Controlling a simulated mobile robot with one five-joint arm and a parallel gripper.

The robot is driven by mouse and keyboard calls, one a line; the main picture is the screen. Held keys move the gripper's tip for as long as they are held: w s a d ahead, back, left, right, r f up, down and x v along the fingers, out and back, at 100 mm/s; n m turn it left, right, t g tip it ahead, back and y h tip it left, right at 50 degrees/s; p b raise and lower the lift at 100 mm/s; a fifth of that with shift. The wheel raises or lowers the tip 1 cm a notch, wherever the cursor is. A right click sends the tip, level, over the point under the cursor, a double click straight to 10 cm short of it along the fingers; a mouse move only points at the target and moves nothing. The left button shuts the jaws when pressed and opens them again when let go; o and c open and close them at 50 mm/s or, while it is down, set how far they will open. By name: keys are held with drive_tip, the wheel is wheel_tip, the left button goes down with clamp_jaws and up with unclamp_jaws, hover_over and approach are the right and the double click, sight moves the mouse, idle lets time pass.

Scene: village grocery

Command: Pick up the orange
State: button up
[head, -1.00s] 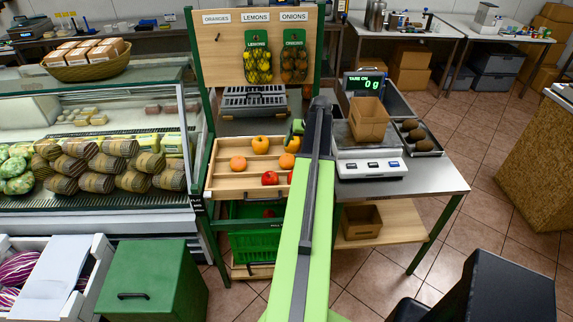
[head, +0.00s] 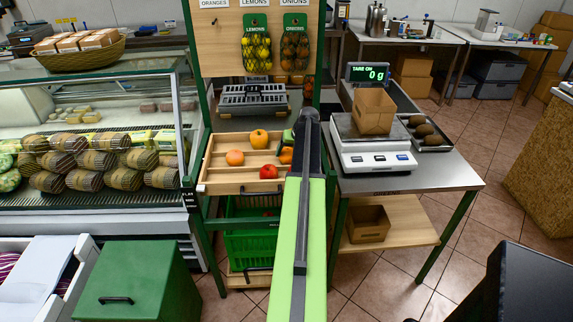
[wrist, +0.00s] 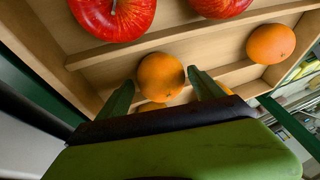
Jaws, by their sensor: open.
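A shallow wooden tray (head: 222,187) with dividers holds the fruit. A second orange (head: 235,157) lies to the left in the tray; an orange (wrist: 270,43) also shows at the right of the wrist view. My gripper (wrist: 163,84) is open and empty, close to the orange between its fingers. I cannot tell whether they touch it.
A red apple (head: 268,171) lies at the tray's front, and a yellow-orange fruit (head: 259,138) behind. In the wrist view, red apples (wrist: 112,14) lie beyond a divider. A scale (head: 372,150) with a cardboard box (head: 373,110) stands right of the tray. A green crate (head: 248,248) sits below.

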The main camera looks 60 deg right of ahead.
sight(287, 149)
drive_tip(key=shift+b+x, duration=0.3)
drive_tip(key=shift+x, duration=0.75)
drive_tip(key=shift+s+r, duration=0.15)
drive_tip(key=shift+r, duration=0.05)
drive_tip(key=c, duration=1.3)
drive_tip(key=shift+c, duration=0.2)
drive_tip(key=shift+r+p, duration=0.6)
drive_tip(key=shift+p, duration=0.2)
wheel_tip(287, 149, up, 4)
drive_tip(key=p, duration=0.4)
drive_tip(key=s+d+r+p, duration=0.5)
drive_tip(key=s+d, duration=0.3)
drive_tip(key=shift+d+r+p, duration=0.2)
drive_tip(key=shift+r+p, duration=0.2)
